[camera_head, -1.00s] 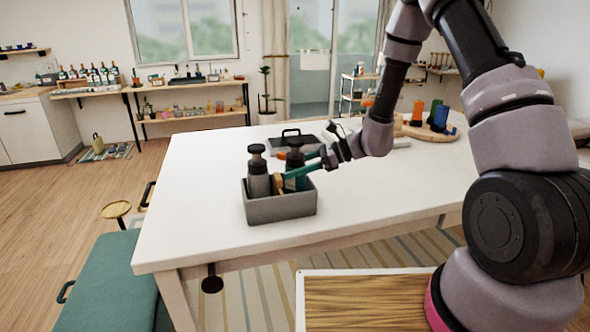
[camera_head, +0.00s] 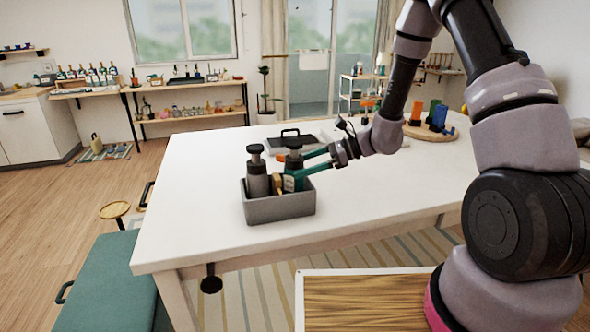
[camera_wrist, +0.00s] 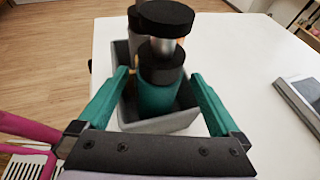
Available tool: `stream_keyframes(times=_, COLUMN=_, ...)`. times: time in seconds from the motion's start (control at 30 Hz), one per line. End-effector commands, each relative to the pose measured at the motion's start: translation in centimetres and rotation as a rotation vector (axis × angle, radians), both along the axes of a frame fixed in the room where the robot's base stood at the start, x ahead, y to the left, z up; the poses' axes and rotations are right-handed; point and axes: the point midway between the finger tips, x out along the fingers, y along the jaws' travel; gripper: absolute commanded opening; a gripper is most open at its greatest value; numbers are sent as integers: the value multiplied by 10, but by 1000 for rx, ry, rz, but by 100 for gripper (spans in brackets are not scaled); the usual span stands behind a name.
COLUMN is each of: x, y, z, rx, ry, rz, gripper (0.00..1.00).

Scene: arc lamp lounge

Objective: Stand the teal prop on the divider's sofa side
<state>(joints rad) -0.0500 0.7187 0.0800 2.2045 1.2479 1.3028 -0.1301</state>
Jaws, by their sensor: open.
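A teal bottle with a black top (camera_wrist: 160,95) stands upright in a grey open box (camera_head: 282,208) on the white table; its dark top (camera_head: 293,150) shows in the head view. My gripper (camera_head: 302,164) reaches in from the right with its teal fingers apart. In the wrist view the open gripper (camera_wrist: 160,77) has one finger on each side of the bottle, with gaps visible. Its lower part is hidden by the gripper and the box. A grey bottle with a black top (camera_head: 257,175) stands at the box's left. I cannot make out a divider.
The white table (camera_head: 210,165) has clear room around the box. A round wooden board (camera_head: 428,133) with orange, green and blue pieces is at the far right. A teal bench (camera_head: 110,285) stands at the left.

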Motion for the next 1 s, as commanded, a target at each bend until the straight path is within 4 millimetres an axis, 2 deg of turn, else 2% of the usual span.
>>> stream_keyframes(times=0.1, x=0, y=-27, z=11, rx=-1, ry=-1, rz=-5, gripper=100)
stream_keyframes(times=0.3, x=-2, y=-63, z=26, rx=0, ry=-2, rz=-4, gripper=100)
stream_keyframes(times=0.5, x=-3, y=-81, z=34, rx=0, ry=0, rz=-2, gripper=100)
stream_keyframes(times=0.67, x=-4, y=-84, z=38, rx=-5, ry=-8, rz=8, gripper=100)
stream_keyframes(times=0.77, x=-11, y=-85, z=53, rx=-36, ry=-55, rz=46, gripper=100)
stream_keyframes(times=0.87, x=-25, y=-89, z=81, rx=-104, ry=-150, rz=125, gripper=100)
stream_keyframes(times=1.0, x=-56, y=-100, z=126, rx=-248, ry=-332, rz=266, gripper=100)
